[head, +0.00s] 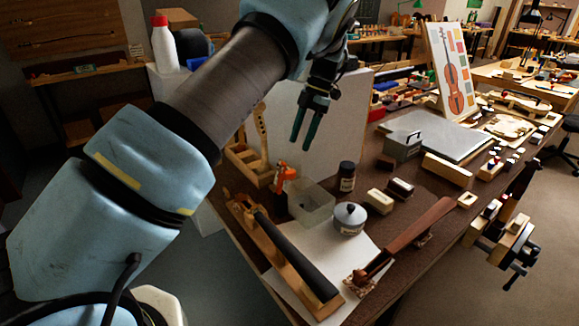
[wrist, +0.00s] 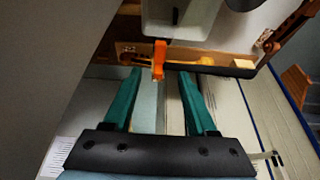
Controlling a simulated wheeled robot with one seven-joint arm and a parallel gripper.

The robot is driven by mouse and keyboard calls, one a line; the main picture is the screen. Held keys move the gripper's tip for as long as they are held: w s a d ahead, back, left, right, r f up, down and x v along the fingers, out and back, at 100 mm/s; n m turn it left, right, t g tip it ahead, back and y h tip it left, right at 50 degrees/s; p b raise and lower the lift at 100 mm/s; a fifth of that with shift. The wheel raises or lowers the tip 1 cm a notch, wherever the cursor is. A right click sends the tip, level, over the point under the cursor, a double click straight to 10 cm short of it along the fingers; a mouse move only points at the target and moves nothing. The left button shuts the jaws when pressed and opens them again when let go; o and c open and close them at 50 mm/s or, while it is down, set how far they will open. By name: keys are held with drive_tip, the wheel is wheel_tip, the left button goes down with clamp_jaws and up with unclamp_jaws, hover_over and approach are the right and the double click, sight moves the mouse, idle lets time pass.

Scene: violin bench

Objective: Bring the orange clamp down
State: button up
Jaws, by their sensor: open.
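The orange clamp (head: 283,174) stands upright on the near left part of the bench in the head view, between a wooden rack and a translucent bin. In the wrist view the orange clamp (wrist: 159,60) shows beyond the fingertips, between their lines in the picture. My gripper (head: 303,138) is open and empty, its dark green fingers pointing down, above and a little right of the clamp in the head view. In the wrist view my gripper (wrist: 158,75) has a clear gap between its fingers. Any contact between clamp and bench items cannot be told.
A translucent bin (head: 311,204) stands right of the clamp, with a grey lidded pot (head: 349,218) and a dark jar (head: 346,176) nearby. A wooden rack (head: 246,160) is at its left. A long wood piece with a black bar (head: 285,257) lies in front.

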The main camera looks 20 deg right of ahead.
sight(289, 171)
drive_tip(key=p+x, duration=0.3)
drive_tip(key=x, duration=0.6)
drive_tip(key=shift+a+f, duration=0.1)
drive_tip(key=shift+f, duration=0.2)
clamp_jaws()
idle(1.0)
